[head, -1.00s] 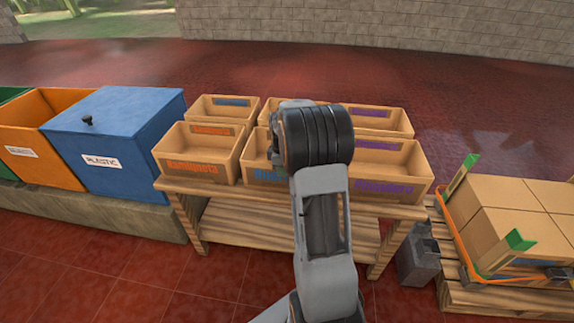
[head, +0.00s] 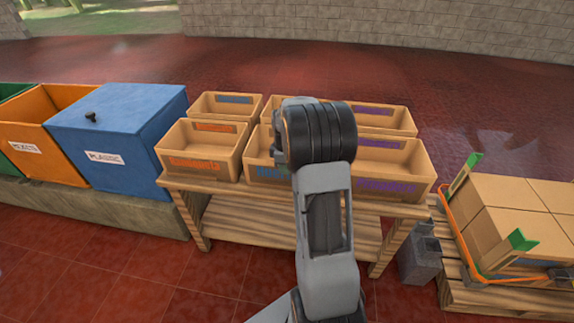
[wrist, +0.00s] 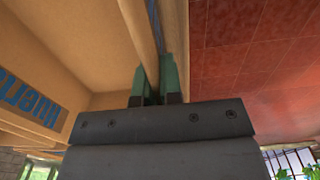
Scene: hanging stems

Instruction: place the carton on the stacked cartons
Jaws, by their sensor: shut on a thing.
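In the head view, a tan open-top carton with blue lettering (head: 264,171) stands in the middle of the front row on the wooden table, partly hidden by my arm. My gripper is hidden behind my wrist in the head view. In the wrist view, its green fingers (wrist: 158,86) are closed on an upright tan wall (wrist: 140,28) of an open carton with blue lettering (wrist: 90,60). I cannot tell whether this carton is lifted. Closed cardboard cartons (head: 515,212) sit packed together on a pallet (head: 490,295) at the right, with green corner pieces and an orange strap.
Open cartons with orange (head: 200,165) and purple (head: 385,188) lettering stand either side on the table (head: 290,225), with more behind. A blue plastic bin (head: 120,130) and an orange bin (head: 30,150) are left. A grey canister (head: 418,258) stands between table and pallet.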

